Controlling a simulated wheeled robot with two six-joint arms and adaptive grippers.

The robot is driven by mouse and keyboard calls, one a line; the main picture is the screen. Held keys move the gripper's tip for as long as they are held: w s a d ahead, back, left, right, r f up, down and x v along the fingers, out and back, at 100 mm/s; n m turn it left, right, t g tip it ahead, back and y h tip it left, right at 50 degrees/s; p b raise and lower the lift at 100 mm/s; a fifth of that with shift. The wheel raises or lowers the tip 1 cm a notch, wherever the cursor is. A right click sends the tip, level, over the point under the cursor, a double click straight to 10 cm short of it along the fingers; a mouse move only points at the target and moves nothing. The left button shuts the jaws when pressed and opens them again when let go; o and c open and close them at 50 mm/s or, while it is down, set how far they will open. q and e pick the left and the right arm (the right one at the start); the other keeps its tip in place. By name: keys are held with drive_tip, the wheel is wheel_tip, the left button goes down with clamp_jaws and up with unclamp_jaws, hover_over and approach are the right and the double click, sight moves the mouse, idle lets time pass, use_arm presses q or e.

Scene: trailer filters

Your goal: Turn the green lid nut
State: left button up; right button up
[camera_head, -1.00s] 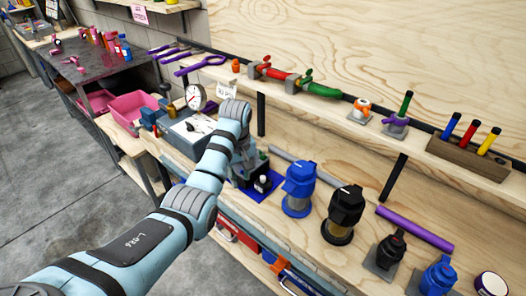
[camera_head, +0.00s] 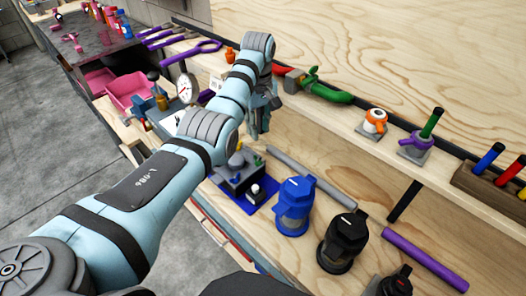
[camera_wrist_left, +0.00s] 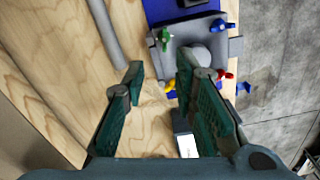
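The green lid nut (camera_wrist_left: 163,38) is a small winged nut at the left corner of a grey lidded housing (camera_wrist_left: 180,52) in the left wrist view. Blue (camera_wrist_left: 220,27), red (camera_wrist_left: 224,75) and yellow (camera_wrist_left: 170,87) nuts sit near its other corners. The housing (camera_head: 238,177) stands on a blue mat in the head view, partly behind my arm. My left gripper (camera_wrist_left: 160,76) is open and empty, its fingertips apart. In the head view my left gripper (camera_head: 263,118) hangs above and behind the housing, clear of the nut. My right gripper is not in view.
A grey rod (camera_head: 315,180) lies on the bench behind the housing. Blue (camera_head: 293,207) and black (camera_head: 342,243) filter units stand to the right. A shelf above holds red and green valves (camera_head: 327,92). A dial gauge (camera_head: 186,87) stands left of my arm.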

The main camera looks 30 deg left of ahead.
use_arm(q)
drive_tip(key=b, duration=0.1)
hover_over(258, 159)
drive_tip(key=f, duration=0.7)
drive_tip(key=shift+s, duration=0.35)
drive_tip(key=f+b, duration=0.1)
drive_tip(key=f, duration=0.1)
drive_tip(key=w+f+b, duration=0.1)
drive_tip(key=f, duration=0.2)
drive_tip(key=shift+f, duration=0.1)
drive_tip(key=shift+s, duration=0.2)
clamp_jaws()
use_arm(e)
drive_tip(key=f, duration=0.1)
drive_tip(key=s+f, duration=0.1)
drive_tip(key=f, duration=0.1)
